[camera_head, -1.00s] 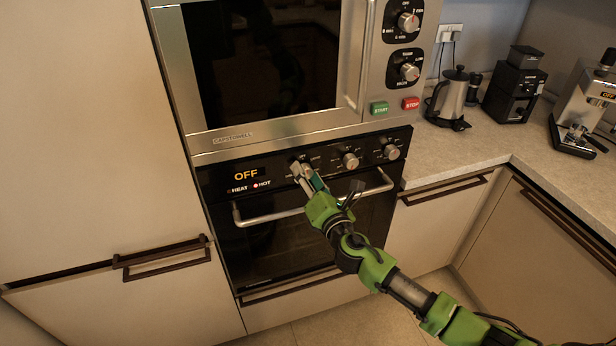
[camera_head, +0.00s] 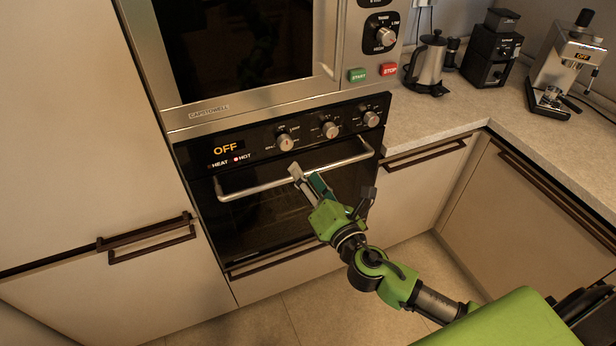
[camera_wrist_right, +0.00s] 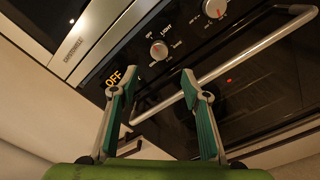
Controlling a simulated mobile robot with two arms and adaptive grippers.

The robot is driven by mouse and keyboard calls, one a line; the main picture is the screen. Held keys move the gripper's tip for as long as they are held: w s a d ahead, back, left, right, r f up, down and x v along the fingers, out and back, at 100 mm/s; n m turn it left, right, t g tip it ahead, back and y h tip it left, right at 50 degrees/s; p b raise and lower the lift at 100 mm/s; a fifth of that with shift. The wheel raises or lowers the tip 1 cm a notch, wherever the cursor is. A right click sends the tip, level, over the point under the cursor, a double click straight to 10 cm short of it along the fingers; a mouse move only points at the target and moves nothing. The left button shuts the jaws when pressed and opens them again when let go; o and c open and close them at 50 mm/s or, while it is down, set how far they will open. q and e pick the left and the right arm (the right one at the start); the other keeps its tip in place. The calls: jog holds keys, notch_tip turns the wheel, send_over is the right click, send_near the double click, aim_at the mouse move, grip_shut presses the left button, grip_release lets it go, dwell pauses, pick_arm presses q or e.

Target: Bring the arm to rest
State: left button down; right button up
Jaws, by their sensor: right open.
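My right gripper (camera_head: 330,184) is at the end of my green and black right arm, in front of the oven door (camera_head: 260,215). In the head view it overlaps the silver oven handle (camera_head: 245,188); I cannot tell whether they touch. The right wrist view shows its two fingers (camera_wrist_right: 160,88) apart, with nothing held between them. Beyond them are the oven's control panel and the handle bar. The oven display (camera_head: 226,148) reads OFF, and the HOT light is lit. My left gripper does not show.
The microwave (camera_head: 230,110) stands above the oven, with green START and red STOP buttons. A kettle (camera_head: 428,62), a grinder (camera_head: 492,52) and a coffee machine (camera_head: 565,65) stand on the right counter (camera_head: 440,115). The floor (camera_head: 330,305) in front of the oven shows bare tiles.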

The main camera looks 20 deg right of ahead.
dwell(0.4)
jog(key=s+d+f+m+g+h+b, duration=0.1)
jog(key=d+f+m+g, duration=0.15)
jog(key=f, duration=0.85)
jog(key=s+d+f+m+g+h, duration=0.1)
jog(key=d+f+m+g, duration=0.2)
jog(key=f, duration=0.8)
jog(key=s+d+f+m+g, duration=0.1)
jog(key=s+f+m+g, duration=0.15)
jog(key=s+f, duration=0.4)
jog(key=s+d+f+m+g, duration=0.1)
jog(key=s+f+m, duration=0.25)
jog(key=f, duration=0.65)
jog(key=s+f+m+g+b, duration=0.1)
jog(key=s+f+m+g, duration=0.4)
jog(key=s+f, duration=0.85)
jog(key=s+a+f+m+g, duration=0.1)
jog(key=s+f+m, duration=0.2)
jog(key=s, duration=0.4)
jog(key=s+a+f+m+g, duration=0.1)
jog(key=s+a+f+m, duration=0.1)
jog(key=s, duration=0.6)
jog(key=s+a+f+m+g+b, duration=0.1)
jog(key=s+f+m, duration=0.3)
jog(key=s, duration=0.4)
jog(key=shift+a+f+y, duration=0.15)
jog(key=shift+a+y, duration=0.2)
jog(key=shift+y, duration=0.05)
